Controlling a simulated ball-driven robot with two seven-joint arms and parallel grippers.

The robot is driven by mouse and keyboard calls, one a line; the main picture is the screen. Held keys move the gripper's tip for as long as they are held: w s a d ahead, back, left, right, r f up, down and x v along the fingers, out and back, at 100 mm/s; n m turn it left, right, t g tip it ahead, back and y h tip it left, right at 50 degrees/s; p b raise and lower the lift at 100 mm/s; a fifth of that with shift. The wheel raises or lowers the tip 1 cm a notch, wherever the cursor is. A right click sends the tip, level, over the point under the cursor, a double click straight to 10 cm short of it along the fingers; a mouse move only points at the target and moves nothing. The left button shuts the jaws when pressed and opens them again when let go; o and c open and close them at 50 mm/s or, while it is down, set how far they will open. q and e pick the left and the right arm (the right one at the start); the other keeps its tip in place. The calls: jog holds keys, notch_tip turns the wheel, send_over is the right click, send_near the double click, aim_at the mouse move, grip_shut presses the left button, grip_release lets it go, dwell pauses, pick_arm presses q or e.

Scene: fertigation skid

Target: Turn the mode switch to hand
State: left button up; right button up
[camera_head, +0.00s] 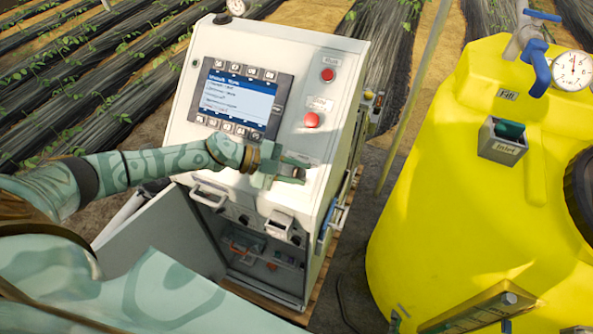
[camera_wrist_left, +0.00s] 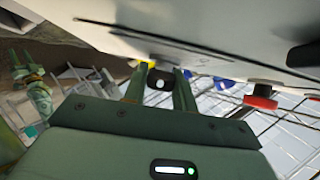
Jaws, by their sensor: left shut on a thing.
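The white control cabinet (camera_head: 308,60) stands in the middle of the head view, with a lit screen and two red buttons on its sloped front. My left gripper (camera_head: 291,175) is at the lower right of that front, below the red buttons. It is shut on a small dark knob, taken to be the mode switch (camera_head: 299,173), which the fingers mostly hide. In the left wrist view the dark knob (camera_wrist_left: 160,80) sits between the two green fingers. Its pointer direction and the switch's labels cannot be read.
A red mushroom button (camera_head: 311,120) is just above the gripper, and it also shows in the left wrist view (camera_wrist_left: 261,97). The cabinet's lower door (camera_head: 165,240) hangs open at the left. A big yellow tank (camera_head: 440,190) stands at the right.

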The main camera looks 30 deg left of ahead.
pick_arm(q)
jog(key=shift+f, duration=0.1)
jog(key=o, duration=1)
jog(key=shift+a, duration=0.1)
jog(key=b+v, duration=0.5)
jog(key=v, duration=1.1)
jog(key=shift+s+a, duration=0.1)
